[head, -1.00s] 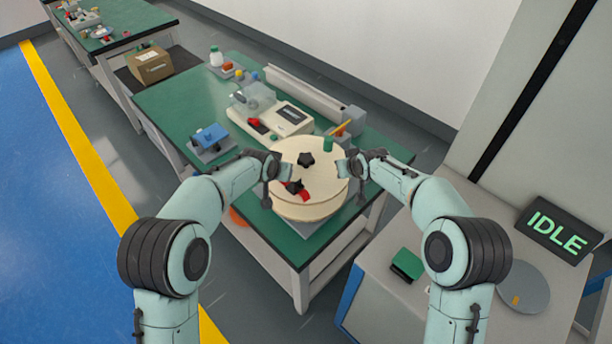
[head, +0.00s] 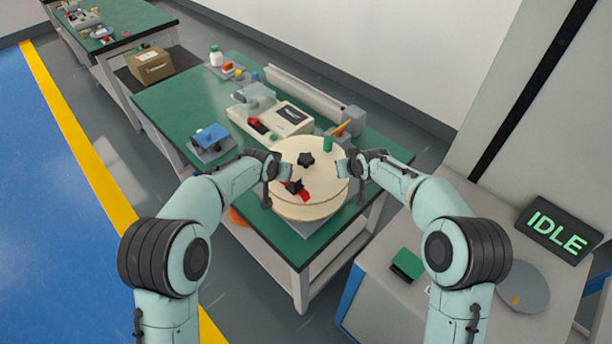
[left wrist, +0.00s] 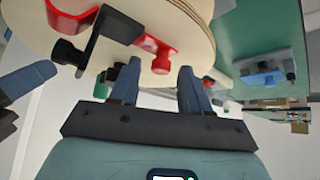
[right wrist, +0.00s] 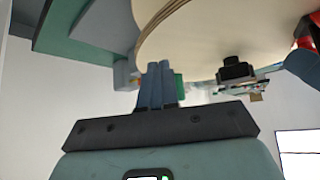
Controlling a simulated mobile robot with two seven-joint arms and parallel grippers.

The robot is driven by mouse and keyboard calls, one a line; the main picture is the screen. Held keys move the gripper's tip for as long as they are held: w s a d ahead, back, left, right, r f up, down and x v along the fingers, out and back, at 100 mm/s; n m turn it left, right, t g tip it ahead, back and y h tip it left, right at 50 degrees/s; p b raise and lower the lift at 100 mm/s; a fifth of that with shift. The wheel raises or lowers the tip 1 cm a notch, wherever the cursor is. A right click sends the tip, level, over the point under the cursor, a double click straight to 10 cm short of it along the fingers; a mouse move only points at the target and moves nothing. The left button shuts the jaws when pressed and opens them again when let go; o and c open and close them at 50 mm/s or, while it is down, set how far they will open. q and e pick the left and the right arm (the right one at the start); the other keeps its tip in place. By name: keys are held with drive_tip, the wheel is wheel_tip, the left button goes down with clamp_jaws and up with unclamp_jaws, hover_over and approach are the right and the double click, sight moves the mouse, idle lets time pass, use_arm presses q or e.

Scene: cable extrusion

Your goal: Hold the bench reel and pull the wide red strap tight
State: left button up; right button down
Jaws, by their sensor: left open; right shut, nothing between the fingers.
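The bench reel (head: 320,182) is a pale wooden drum with dark knobs on top, on the near end of the green bench. A red strap piece (head: 305,194) shows at its near side; in the left wrist view a red part (left wrist: 148,42) lies by a black clamp. My left gripper (head: 286,171) is at the reel's left edge, open, its fingers (left wrist: 160,82) apart just below the rim with nothing gripped. My right gripper (head: 343,168) is at the right edge; its fingers (right wrist: 156,82) are shut together beside the rim, empty. Whether either touches the reel is unclear.
A green block (head: 407,264) and a sign reading IDLE (head: 556,228) are on the right-hand cabinet.

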drive_tip(key=shift+f, duration=0.55)
use_arm(q)
clamp_jaws()
use_arm(e)
drive_tip(key=shift+s+f, duration=0.15)
